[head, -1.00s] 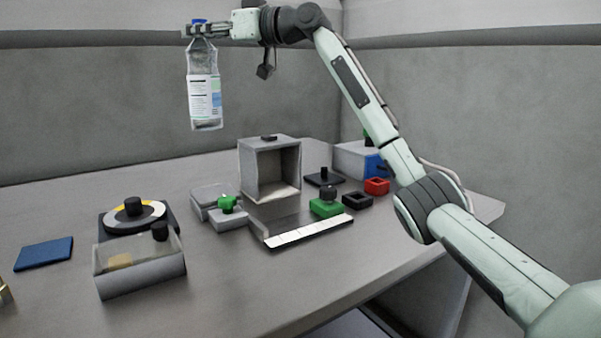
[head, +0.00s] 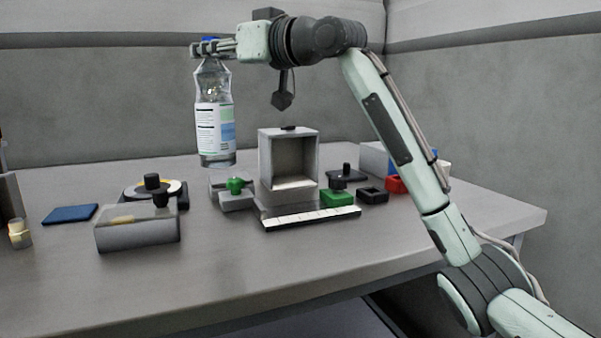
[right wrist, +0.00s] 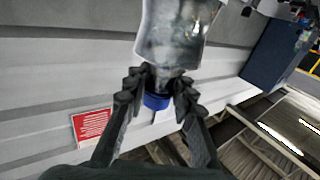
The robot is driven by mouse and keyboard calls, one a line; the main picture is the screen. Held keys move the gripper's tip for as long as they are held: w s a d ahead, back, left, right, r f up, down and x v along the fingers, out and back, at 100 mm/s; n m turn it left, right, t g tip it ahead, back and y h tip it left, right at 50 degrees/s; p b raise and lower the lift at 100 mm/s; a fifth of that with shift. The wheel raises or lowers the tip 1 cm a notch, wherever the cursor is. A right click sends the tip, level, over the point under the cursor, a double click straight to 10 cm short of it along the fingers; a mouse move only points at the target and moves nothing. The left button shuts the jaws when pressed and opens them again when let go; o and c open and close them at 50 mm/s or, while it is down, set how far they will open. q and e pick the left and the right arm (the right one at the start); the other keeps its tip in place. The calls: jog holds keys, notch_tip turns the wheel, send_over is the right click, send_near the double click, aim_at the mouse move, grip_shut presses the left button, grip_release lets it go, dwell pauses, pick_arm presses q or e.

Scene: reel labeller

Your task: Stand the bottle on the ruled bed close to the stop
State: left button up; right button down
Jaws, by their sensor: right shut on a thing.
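A clear bottle with a white, green and blue label (head: 215,128) hangs upright in the air by its neck, under its blue cap. My right gripper (head: 208,48) is shut on the neck; the right wrist view shows both fingers (right wrist: 157,92) around it, beside the blue cap (right wrist: 157,101). The ruled bed (head: 312,217) is a white marked strip at the front of a grey open-fronted box (head: 289,160). The bottle is above and left of it, well clear. I cannot make out the stop for certain. My left gripper is not in view.
A green block with a dark knob (head: 338,198) stands beside the ruled bed, with a black frame (head: 372,195) right of it. A grey piece with a green knob (head: 235,190) is left of the box. A grey bin (head: 137,235) and blue pad (head: 70,214) lie further left. The front table strip is clear.

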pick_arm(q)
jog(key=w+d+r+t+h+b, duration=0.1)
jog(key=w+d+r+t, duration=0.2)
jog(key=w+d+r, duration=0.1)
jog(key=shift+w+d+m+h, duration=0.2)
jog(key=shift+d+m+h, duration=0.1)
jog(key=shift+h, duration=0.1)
pick_arm(e)
jog(key=w+d+f, duration=0.3)
jog(key=d+f, duration=0.7)
jog(key=shift+w+d+f, duration=0.25)
jog(key=shift+w+d, duration=0.05)
jog(key=shift+w, duration=0.1)
jog(key=shift+f, duration=0.1)
jog(key=c, duration=1.7)
grip_release()
jog(key=shift+f, duration=0.2)
jog(key=shift+c, duration=0.2)
jog(key=o, duration=0.5)
jog(key=shift+c, duration=0.2)
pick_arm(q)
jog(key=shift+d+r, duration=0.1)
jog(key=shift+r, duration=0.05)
